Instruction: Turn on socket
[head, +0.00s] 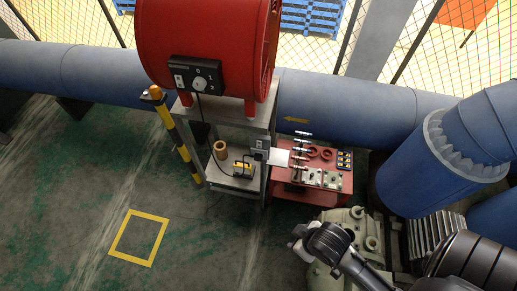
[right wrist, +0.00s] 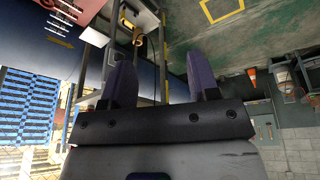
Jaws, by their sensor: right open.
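A small grey box that looks like the socket (head: 259,146) is on the right side of the grey metal stand (head: 238,115). Its switch position is too small to read. A black control panel (head: 195,78) with a dial is on the red drum-shaped machine (head: 215,35) on top of the stand. My right arm comes in from the lower right in the head view, its end apart from the stand. In the right wrist view my right gripper (right wrist: 162,82) is open, with nothing between its fingers. My left gripper is not in view.
A red cart (head: 312,181) with tools and gauges stands right of the stand. A yellow device (head: 242,168) sits on the stand's lower shelf. A blue pipe (head: 95,72) runs behind. Open floor with a yellow square (head: 139,237) lies to the left.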

